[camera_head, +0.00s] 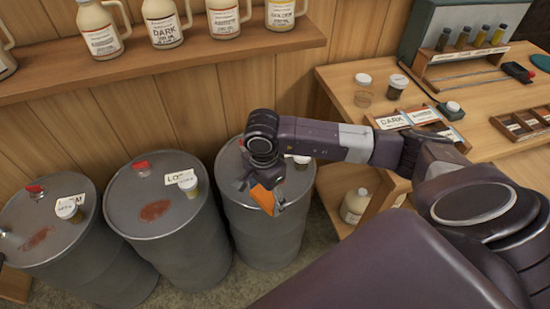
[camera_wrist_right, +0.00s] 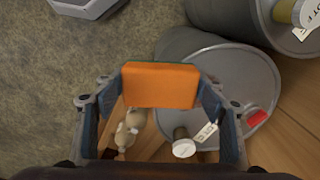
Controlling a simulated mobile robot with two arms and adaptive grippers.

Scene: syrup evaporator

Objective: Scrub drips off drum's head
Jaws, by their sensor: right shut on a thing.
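My right gripper (camera_head: 259,190) is shut on an orange sponge (camera_head: 263,198) and holds it over the front part of the right drum (camera_head: 270,238). The sponge also shows between the fingers in the right wrist view (camera_wrist_right: 160,85). I cannot tell whether it touches the drum. My arm hides much of that drum's head, and no drips show on its visible part. The middle drum (camera_head: 180,262) has a reddish-brown drip patch (camera_head: 155,210) on its head. The left drum (camera_head: 90,280) has a similar patch (camera_head: 37,238).
Sample jars, paper labels and red caps sit on the drum heads, including a jar (camera_head: 188,186) on the middle one. A shelf (camera_head: 160,57) with jugs is behind. A wooden table (camera_head: 345,110) and a jug (camera_head: 355,205) are at the right.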

